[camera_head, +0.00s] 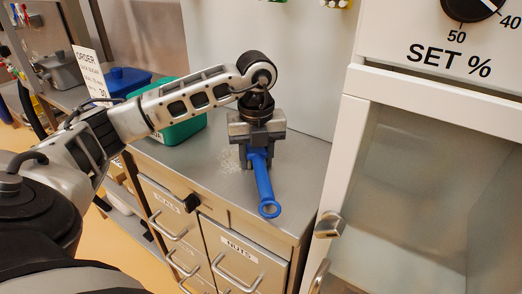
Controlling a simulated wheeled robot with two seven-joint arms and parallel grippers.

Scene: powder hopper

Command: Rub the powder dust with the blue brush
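The blue brush (263,185) lies along the metal counter top (205,170), its ringed handle end toward the front edge. My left gripper (257,148) points down over the brush's far end, with its fingers around the blue body. It looks closed on the brush, though the fingertips and the bristle end are hidden under the gripper. The powder dust (231,161) is a pale speckled patch on the counter, just left of the gripper. My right gripper is not in view.
A green bin (182,130) stands on the counter behind my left arm, with a blue container (126,80) and a grey pot farther left. A white cabinet (350,130) with a dial rises at the right. Labelled drawers (238,246) are below the counter.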

